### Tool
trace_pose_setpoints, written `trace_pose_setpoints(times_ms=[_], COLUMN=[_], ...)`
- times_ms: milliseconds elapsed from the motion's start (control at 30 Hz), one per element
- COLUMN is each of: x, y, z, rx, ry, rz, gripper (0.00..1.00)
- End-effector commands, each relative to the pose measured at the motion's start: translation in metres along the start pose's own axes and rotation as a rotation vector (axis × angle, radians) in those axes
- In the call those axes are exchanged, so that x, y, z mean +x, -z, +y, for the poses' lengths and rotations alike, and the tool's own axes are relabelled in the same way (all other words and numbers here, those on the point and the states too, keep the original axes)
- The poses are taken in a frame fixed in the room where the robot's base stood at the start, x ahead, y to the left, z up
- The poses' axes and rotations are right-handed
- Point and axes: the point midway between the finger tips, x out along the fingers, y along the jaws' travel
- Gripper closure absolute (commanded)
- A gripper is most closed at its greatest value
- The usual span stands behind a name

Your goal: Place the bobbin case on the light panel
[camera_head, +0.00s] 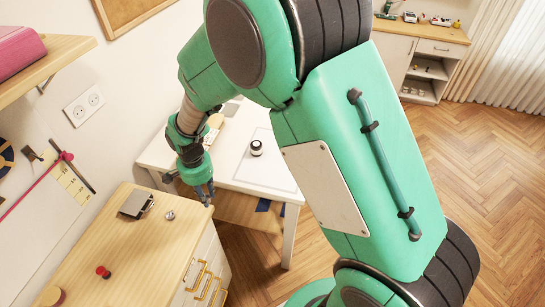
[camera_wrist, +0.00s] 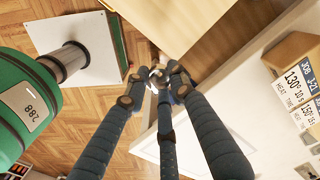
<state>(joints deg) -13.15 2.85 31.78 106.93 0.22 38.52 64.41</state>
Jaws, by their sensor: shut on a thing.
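My gripper (camera_head: 205,194) hangs between the wooden cabinet and the white table. In the wrist view its three dark fingers (camera_wrist: 160,80) close on a small silvery thing (camera_wrist: 158,73), which looks like the bobbin case; the fingers hide most of it. The light panel (camera_head: 279,177) seems to be the thin-edged white rectangle lying on the white table, to the right of my gripper. My gripper is apart from it.
A small black-and-white jar (camera_head: 256,148) stands on the panel. The panel's front part is clear. The wooden cabinet (camera_head: 140,262) holds a metal bracket (camera_head: 135,204), a small round metal piece (camera_head: 169,215) and a red knob-like thing (camera_head: 103,272). Labelled boxes (camera_wrist: 300,85) are on the table.

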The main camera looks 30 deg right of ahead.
Motion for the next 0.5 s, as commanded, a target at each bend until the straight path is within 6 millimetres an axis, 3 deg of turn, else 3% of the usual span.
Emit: trace_pose_setpoints(times_ms=[200,500], x=[0.002,0.006], y=[0.039,0.078], z=[0.053,0.126], rx=[0.120,0.277], ry=[0.000,0.000], rz=[0.000,-0.001], gripper=[0.89,0.89])
